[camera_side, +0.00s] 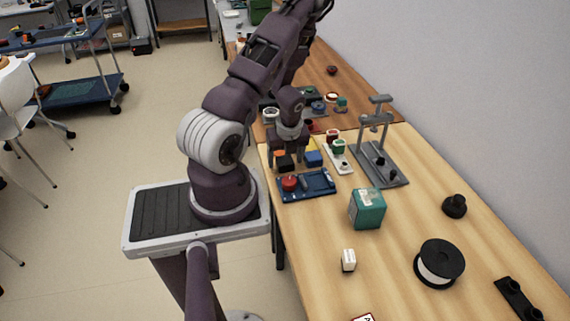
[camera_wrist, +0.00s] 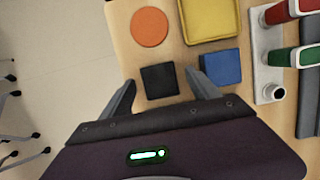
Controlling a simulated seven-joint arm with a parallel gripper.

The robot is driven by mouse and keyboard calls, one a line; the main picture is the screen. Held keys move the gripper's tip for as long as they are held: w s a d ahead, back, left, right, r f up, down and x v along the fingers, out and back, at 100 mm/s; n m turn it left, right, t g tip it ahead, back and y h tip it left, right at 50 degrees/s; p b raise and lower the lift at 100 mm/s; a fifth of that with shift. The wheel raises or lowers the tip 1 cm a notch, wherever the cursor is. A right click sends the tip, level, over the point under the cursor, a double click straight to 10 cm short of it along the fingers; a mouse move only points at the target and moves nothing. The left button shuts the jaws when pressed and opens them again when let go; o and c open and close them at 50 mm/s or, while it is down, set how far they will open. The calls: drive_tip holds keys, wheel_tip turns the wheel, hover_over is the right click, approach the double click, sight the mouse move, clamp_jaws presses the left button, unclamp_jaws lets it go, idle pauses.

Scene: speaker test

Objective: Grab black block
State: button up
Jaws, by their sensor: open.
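The black block (camera_wrist: 159,80) lies on the wooden table in the wrist view, between and just ahead of the fingers of my gripper (camera_wrist: 158,93). My gripper is open and pointed down, with nothing held. The black block's right side is close to the right finger, and a wider gap shows at the left finger.
A white holder (camera_wrist: 266,60) with red and green pieces stands right. In the side view, a blue tray (camera_side: 318,191) and a teal box (camera_side: 367,208) stand nearer the camera.

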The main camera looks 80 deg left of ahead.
drive_tip(key=c, duration=1.5)
